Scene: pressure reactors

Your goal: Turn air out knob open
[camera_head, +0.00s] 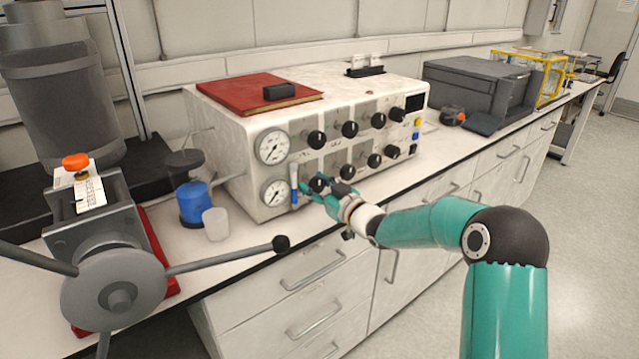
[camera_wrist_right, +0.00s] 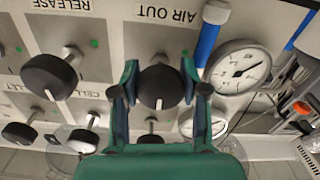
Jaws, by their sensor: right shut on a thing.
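The air out knob (camera_wrist_right: 160,88) is a black round knob with a white mark, below the upside-down "AIR OUT" label (camera_wrist_right: 165,14) in the right wrist view. In the head view the knob (camera_head: 319,183) is the lower-left one on the white control box (camera_head: 240,170). My right gripper (camera_wrist_right: 160,80) has its two teal fingers on either side of this knob and is shut on it. The right gripper (camera_head: 322,190) also shows in the head view, at the front panel. My left gripper is in neither view.
Several other black knobs (camera_head: 317,139) sit close by on the panel. Two gauges (camera_head: 272,147) and a blue tube (camera_head: 294,184) are just left of the knob. A blue bottle (camera_head: 195,203) and a handwheel (camera_head: 115,290) stand at left. The bench front edge is below my right arm.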

